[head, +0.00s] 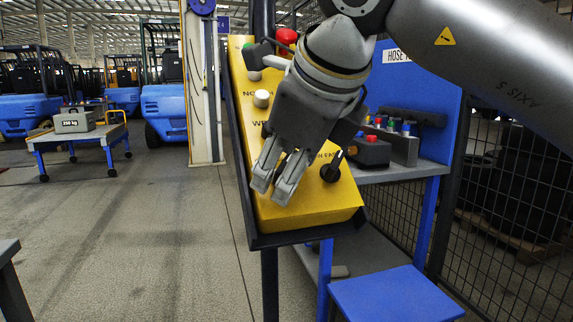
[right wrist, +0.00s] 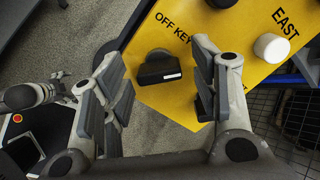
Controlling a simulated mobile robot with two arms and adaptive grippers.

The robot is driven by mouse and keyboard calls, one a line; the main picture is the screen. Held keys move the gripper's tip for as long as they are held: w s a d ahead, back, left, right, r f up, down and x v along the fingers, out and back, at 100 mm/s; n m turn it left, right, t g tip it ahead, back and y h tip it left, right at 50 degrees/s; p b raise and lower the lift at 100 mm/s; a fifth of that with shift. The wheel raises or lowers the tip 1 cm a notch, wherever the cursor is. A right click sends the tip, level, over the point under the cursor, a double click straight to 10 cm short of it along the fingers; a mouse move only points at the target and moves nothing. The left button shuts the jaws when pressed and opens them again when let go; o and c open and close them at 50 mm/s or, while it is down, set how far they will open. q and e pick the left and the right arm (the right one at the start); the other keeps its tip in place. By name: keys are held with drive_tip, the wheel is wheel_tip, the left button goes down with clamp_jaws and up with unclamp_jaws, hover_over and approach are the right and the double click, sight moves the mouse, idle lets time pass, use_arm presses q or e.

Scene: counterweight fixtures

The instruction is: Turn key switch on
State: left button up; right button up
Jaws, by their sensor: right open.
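The tilted yellow control panel (head: 312,208) stands in the centre of the head view, and it also shows in the right wrist view (right wrist: 205,35). My right gripper (head: 275,187) is over its lower part with fingers apart and empty. In the right wrist view a black switch knob (right wrist: 158,70) by the "OFF KEY" label lies beyond the gap between the open fingers (right wrist: 160,85), apart from them. In the head view the gripper mostly hides that knob. Another black knob (head: 331,168) sits to its right. What looks like my left gripper (right wrist: 62,88) is small at the left of the wrist view.
A white button (head: 262,98) and a red mushroom button (head: 287,37) sit higher on the panel. A blue workbench (head: 395,172) and mesh fence (head: 510,185) stand to the right. A cart (head: 84,139) with a 250 kg weight is at left. The floor between is clear.

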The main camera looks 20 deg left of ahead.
drive_tip(key=v, duration=1.1)
drive_tip(key=shift+r, duration=0.2)
drive_tip(key=shift+s, duration=0.1)
